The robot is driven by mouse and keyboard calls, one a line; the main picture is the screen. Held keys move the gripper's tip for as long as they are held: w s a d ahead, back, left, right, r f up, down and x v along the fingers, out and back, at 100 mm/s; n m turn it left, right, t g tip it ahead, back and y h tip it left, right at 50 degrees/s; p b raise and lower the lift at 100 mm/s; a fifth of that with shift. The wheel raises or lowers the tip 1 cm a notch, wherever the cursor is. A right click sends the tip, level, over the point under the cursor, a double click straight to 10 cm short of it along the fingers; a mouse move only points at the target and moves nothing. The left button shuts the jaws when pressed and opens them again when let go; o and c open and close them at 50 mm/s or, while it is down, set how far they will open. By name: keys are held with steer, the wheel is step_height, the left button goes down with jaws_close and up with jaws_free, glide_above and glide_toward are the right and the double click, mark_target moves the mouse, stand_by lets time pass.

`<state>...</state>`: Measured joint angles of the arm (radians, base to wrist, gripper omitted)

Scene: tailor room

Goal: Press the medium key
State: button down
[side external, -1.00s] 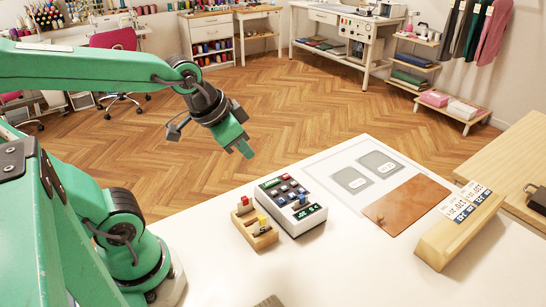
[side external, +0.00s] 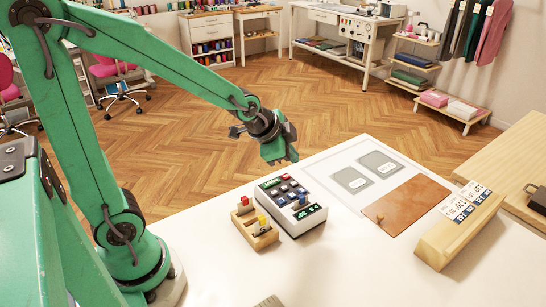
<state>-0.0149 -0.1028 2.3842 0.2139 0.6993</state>
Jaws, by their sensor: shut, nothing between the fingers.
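A small keypad device (side external: 309,221) with a dark face, white sides and a green-lit display stands on the white table. Several small keys in red, blue and grey tones sit on its face; their labels are too small to read, so I cannot tell which is the medium key. My gripper (side external: 284,160) is green and shut, with nothing in it. It hangs in the air above and behind the keypad in the picture, apart from it, fingers pointing down and right.
A wooden block (side external: 264,241) with red and yellow pieces stands just left of the keypad. A white mat with grey patches (side external: 351,180) and a brown leather sheet (side external: 408,206) lie to the right. A wooden stand (side external: 440,249) holds printed cards. The table's front middle is mostly clear.

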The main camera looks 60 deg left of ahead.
steer(key=shift+w+f, duration=0.1)
steer(key=shift+f, duration=0.1)
stand_by(0.4)
steer(key=shift+f, duration=4.3)
steer(key=shift+a+f, duration=0.1)
steer(key=shift+f, duration=0.75)
steer(key=shift+r, duration=0.85)
steer(key=shift+r, duration=0.15)
steer(key=shift+r, duration=2.35)
